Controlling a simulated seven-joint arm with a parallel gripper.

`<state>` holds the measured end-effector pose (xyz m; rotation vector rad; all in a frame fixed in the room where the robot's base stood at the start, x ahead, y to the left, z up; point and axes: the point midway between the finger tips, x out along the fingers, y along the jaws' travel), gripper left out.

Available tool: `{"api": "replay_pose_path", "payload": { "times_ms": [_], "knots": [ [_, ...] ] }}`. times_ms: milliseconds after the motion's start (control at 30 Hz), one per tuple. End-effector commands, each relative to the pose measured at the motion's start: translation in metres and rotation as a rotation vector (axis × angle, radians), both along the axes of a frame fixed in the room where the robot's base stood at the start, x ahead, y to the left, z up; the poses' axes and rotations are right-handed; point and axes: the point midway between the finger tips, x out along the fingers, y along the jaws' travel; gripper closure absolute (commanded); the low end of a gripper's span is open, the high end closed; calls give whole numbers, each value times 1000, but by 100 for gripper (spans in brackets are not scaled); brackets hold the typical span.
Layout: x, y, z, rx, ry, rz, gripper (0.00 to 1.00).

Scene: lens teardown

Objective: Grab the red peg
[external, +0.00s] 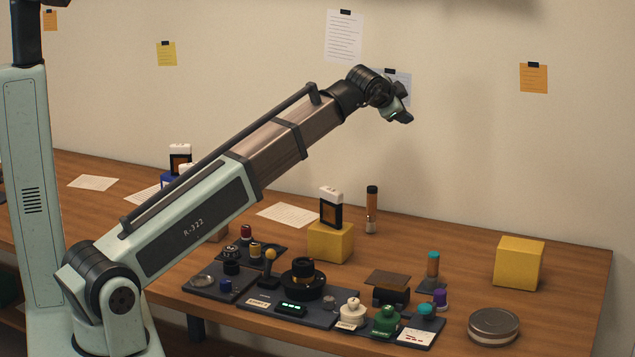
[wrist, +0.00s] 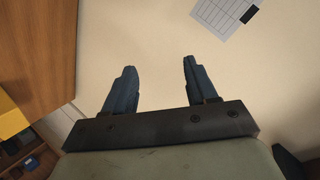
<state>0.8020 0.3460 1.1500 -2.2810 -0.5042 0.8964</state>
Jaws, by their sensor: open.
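A small peg with a red top (external: 246,231) stands upright at the back of a dark plate at the left of the bench set-up. My gripper (external: 404,117) is high above the bench, in front of the wall, far up and to the right of the red peg. In the wrist view my gripper (wrist: 160,66) is open, with two dark fingers apart and nothing between them. The red peg is not visible in the wrist view.
A dark base with a lens (external: 302,277), a white knob (external: 352,311) and a green knob (external: 386,319) lies right of the pegs. Yellow blocks (external: 331,241) (external: 519,263) and a round tin (external: 493,327) stand on the wooden table (external: 565,285). My arm crosses above the left side.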

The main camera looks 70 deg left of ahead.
Motion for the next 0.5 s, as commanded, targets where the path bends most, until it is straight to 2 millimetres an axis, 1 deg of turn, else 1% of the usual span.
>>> {"api": "replay_pose_path", "payload": {
  "times_ms": [33, 67, 100, 167, 200, 267, 300, 367, 400, 467, 500],
  "knots": [
    [-25, 20, -31, -85, 38, 70, 43],
    [-37, 30, -48, -140, 60, 112, 43],
    [-56, 42, -70, -211, 87, 170, 43],
    [-84, 57, -101, -317, 128, 260, 43],
    [-104, 65, -120, -385, 154, 322, 43],
    [-134, 75, -147, -486, 192, 415, 43],
    [-154, 81, -161, -549, 213, 479, 43],
    [-184, 88, -180, -641, 243, 575, 43],
    [-204, 91, -189, -700, 260, 638, 43],
    [-232, 96, -197, -782, 278, 732, 43],
    [-250, 98, -199, -833, 289, 792, 43]
  ]
}}
